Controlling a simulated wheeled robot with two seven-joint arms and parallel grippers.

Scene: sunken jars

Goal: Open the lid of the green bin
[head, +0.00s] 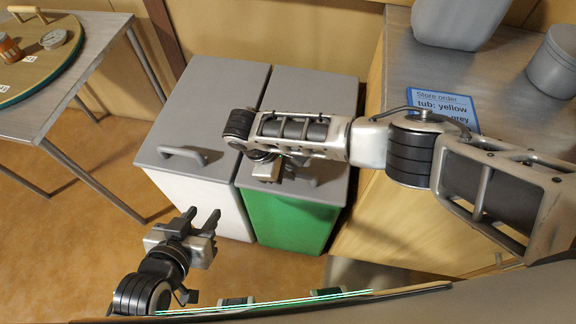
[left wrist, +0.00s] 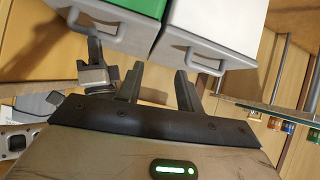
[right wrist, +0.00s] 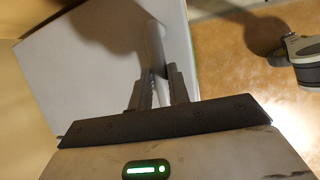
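The green bin (head: 290,222) has a grey lid (head: 315,95) that lies flat and closed. Its grey handle (right wrist: 155,45) is mostly hidden by my right arm in the head view. My right gripper (head: 265,172) is over the front part of this lid. In the right wrist view my right gripper (right wrist: 158,85) has its fingers close together on both sides of the handle, and seems shut on it. My left gripper (head: 210,220) is open and empty, in front of the bins. The green bin also shows in the left wrist view (left wrist: 140,5).
A white bin (head: 200,195) with a grey lid and handle stands against the green bin's left side. A counter (head: 395,80) with grey tubs and a blue sign (head: 440,105) is at the right. A table (head: 100,60) is at the left, with open floor (head: 80,240) in front.

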